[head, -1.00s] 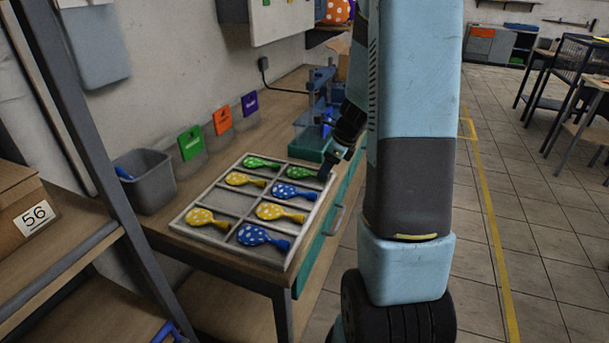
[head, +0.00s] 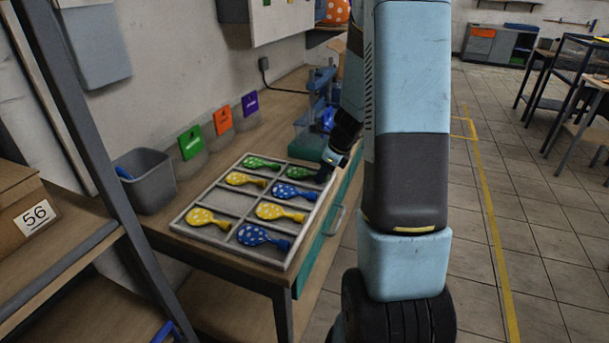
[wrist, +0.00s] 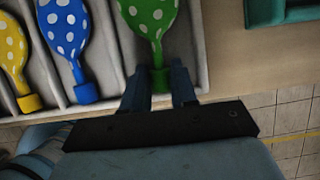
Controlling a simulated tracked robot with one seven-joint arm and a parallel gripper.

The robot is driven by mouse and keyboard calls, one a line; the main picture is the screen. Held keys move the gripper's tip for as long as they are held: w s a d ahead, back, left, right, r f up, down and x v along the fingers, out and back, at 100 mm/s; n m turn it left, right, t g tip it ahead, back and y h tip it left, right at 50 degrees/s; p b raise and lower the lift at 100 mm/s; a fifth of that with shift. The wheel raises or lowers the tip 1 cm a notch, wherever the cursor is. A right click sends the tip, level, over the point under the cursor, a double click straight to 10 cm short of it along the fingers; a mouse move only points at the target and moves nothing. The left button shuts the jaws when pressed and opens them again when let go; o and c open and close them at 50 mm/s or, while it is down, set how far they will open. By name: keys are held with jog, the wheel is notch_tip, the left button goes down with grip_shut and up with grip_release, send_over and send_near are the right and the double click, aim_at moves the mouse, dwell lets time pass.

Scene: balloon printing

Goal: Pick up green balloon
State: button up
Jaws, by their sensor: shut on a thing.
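The green balloon (head: 301,172) with white dots lies in the back right compartment of the sorting tray (head: 204,188). It also shows in the wrist view (wrist: 150,18), with its neck toward me. My gripper (wrist: 160,82) is shut on the green neck, one finger on each side. In the head view my gripper (head: 325,172) is low at the tray's right rim, its fingers hard to make out. The balloon still appears within its compartment. A second green balloon (head: 262,162) lies in the back left compartment.
Blue balloons (head: 293,193) and yellow balloons (head: 279,212) fill other compartments. A grey bin (head: 147,184) stands left of the tray. Green, orange and purple cards (head: 222,121) line the wall. A blue machine (head: 318,105) stands behind the tray.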

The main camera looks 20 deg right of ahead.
jog(key=shift+c, duration=0.7)
jog(key=shift+r, duration=0.25)
jog(key=r, duration=0.3)
jog(key=shift+s+r, duration=0.15)
jog(key=shift+s, duration=0.05)
jog(key=s+d+r, duration=0.2)
jog(key=s+r, duration=0.7)
jog(key=s, duration=0.4)
jog(key=shift+s+d, duration=0.2)
jog(key=shift+d, duration=0.05)
